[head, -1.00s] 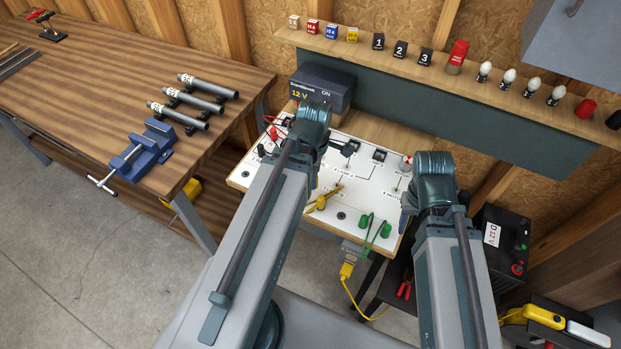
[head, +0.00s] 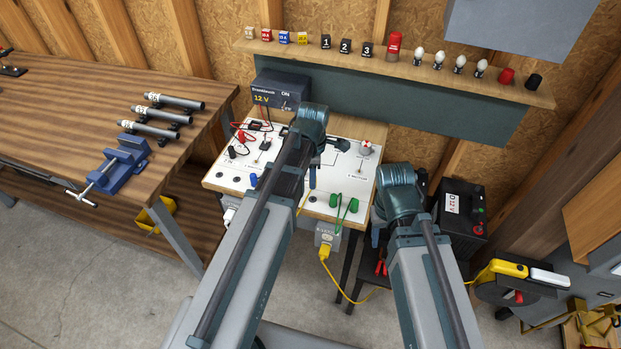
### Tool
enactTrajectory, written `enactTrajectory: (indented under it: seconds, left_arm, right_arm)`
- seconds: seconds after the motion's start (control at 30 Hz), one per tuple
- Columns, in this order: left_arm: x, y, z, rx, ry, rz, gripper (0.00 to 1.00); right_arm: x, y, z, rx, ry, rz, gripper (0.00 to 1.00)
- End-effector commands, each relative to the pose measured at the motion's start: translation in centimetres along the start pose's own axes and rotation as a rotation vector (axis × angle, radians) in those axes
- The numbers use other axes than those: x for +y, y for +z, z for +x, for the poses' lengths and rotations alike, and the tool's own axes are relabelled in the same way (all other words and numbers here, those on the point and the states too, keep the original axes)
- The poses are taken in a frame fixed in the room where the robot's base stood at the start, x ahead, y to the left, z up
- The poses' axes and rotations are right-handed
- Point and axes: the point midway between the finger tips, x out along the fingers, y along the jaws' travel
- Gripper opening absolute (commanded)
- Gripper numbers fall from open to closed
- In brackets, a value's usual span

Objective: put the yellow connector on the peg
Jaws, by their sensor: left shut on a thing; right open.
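My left arm reaches over the white board (head: 224,172), and its wrist covers much of the middle. A slim bluish finger of my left gripper (head: 312,179) shows beside the arm, low over the board. The gripper is shut on the yellow connector, which is mostly hidden; a thin yellow strand (head: 303,203) shows just below the finger. I cannot make out the peg behind the arm. My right gripper (head: 377,229) is open and largely hidden under its wrist, off the board's right front corner.
Green connectors (head: 334,200) with green leads stand at the board's front edge. A blue one (head: 253,180) is left of my arm. A 12 V supply (head: 279,90) stands behind. A yellow plug (head: 324,253) and cord hang below. A black battery (head: 461,208) is right.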

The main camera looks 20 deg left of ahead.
Motion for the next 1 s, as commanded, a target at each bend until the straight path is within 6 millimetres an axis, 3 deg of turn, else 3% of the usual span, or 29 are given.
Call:
enactTrajectory:
  seconds: [0.5, 1.0]
  left_arm:
    - [0.0, 0.0, 4.5, 0.000, 0.000, 0.000, 0.00]
    - [0.0, 0.0, 4.7, 0.000, 0.000, 0.000, 0.00]
  right_arm:
    - [-0.4, -0.2, 4.4, 0.000, 0.000, 0.000, 0.49]
    - [-0.5, -0.3, 4.7, 0.000, 0.000, 0.000, 0.49]
